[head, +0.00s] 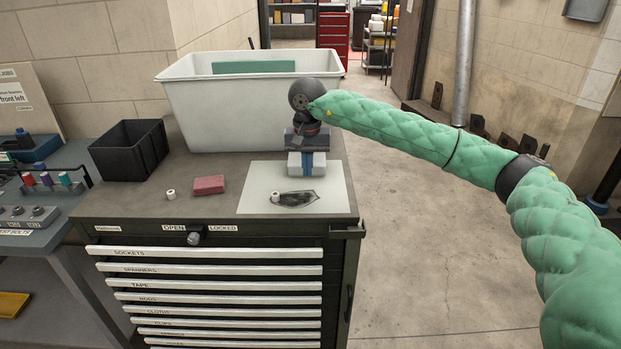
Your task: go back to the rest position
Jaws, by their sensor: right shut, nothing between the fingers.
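My right arm, in a green quilted sleeve, comes in from the right in the head view. Its gripper (307,172) points down over the back part of a pale mat (326,204) on the cabinet top. The fingers are shut with nothing between them. On the mat in front lie a dark flat piece (297,199) and a small white roll (275,197). My left gripper is not in view.
A large white bin (215,112) stands behind on the cabinet (215,225). A black box (130,150), a red block (208,185) and another white roll (171,194) are to the left. A workbench (35,215) stands at far left. The floor (420,270) right of the cabinet is clear.

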